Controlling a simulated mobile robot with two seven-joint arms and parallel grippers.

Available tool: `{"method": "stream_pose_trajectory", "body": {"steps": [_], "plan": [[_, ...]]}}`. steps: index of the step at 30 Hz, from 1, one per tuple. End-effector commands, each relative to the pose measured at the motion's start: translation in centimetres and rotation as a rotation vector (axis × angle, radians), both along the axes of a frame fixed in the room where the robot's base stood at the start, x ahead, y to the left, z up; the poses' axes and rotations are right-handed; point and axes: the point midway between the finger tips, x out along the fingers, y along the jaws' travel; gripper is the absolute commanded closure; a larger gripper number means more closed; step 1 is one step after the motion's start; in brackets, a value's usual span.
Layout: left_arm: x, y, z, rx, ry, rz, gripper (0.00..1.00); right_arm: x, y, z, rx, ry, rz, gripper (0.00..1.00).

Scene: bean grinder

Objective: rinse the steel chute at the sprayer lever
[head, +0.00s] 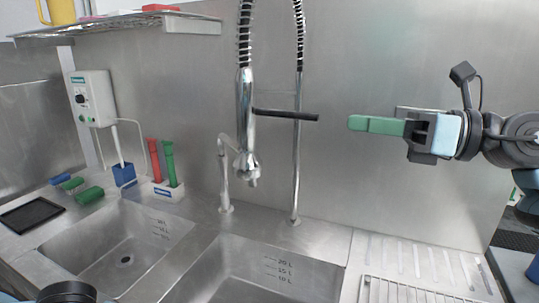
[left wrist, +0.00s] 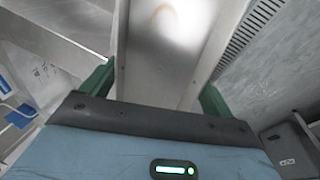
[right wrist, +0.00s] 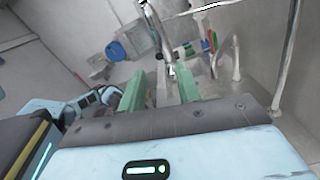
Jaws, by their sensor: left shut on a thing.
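The steel chute (left wrist: 160,75) fills the middle of the left wrist view as a wide channel with raised sides. My left gripper (left wrist: 155,90) is shut on it, with a green finger on each side. The chute does not show in the head view. The sprayer (head: 246,130) hangs over the sinks in the head view, and its dark lever (head: 285,115) sticks out to the right. My right gripper (head: 352,123) is just right of the lever's end, apart from it and pointing at it. Its green fingers stand apart and empty in the right wrist view (right wrist: 158,85).
Two sink basins lie below, left (head: 110,245) and right (head: 250,275). A slim tap (head: 224,180) stands behind them. Red and green tools stand in a white holder (head: 165,190). A slotted drainboard (head: 415,258) is at right. A shelf (head: 110,27) hangs upper left.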

Motion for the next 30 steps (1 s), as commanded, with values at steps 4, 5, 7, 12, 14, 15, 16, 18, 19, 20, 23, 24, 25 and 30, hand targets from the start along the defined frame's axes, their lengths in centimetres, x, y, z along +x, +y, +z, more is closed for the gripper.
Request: {"method": "stream_pose_trajectory", "body": {"steps": [4,5,7,12,14,15,16,18,19,20,23,24,25,30], "plan": [[0.1,0.0,0.9,0.000,-0.013,0.000,0.48,0.3,1.6,0.3,0.002,-0.003,0.004,0.67],[0.2,0.0,1.1,0.001,-0.016,0.000,0.48,0.5,2.0,0.3,0.001,-0.004,0.003,0.67],[0.2,0.0,1.7,0.000,-0.023,0.001,0.48,0.8,3.2,0.4,0.001,-0.003,0.005,0.67],[0.4,0.0,2.8,0.000,-0.040,0.000,0.48,1.8,6.2,0.4,0.001,-0.005,0.004,0.67],[0.4,0.0,3.1,0.000,-0.044,0.000,0.48,2.1,7.2,0.4,0.002,-0.003,0.005,0.67],[0.4,0.0,3.3,0.000,-0.047,0.000,0.48,2.3,7.8,0.4,0.002,-0.003,0.004,0.67],[0.4,0.0,3.4,0.000,-0.049,0.000,0.48,2.5,8.3,0.4,0.002,-0.004,0.004,0.67],[0.5,0.0,3.6,0.000,-0.052,0.001,0.48,2.8,9.2,0.3,0.002,-0.003,0.003,0.67],[0.5,0.0,3.7,0.000,-0.053,0.001,0.48,2.9,9.5,0.3,0.002,-0.002,0.003,0.67],[0.5,0.0,3.8,0.000,-0.054,0.001,0.48,3.1,9.8,0.3,0.002,-0.002,0.003,0.67],[0.5,0.0,3.9,0.000,-0.056,0.000,0.48,3.3,10.6,0.2,0.001,-0.001,0.002,0.67],[0.5,0.0,4.0,-0.001,-0.057,0.000,0.48,3.4,10.8,0.1,0.001,-0.001,0.002,0.67],[0.5,0.0,4.0,0.000,-0.057,0.001,0.48,3.5,11.0,0.1,0.001,-0.001,0.002,0.67],[0.5,0.0,4.0,-0.001,-0.057,0.000,0.48,3.6,11.2,0.0,0.001,-0.001,0.001,0.67]]}}
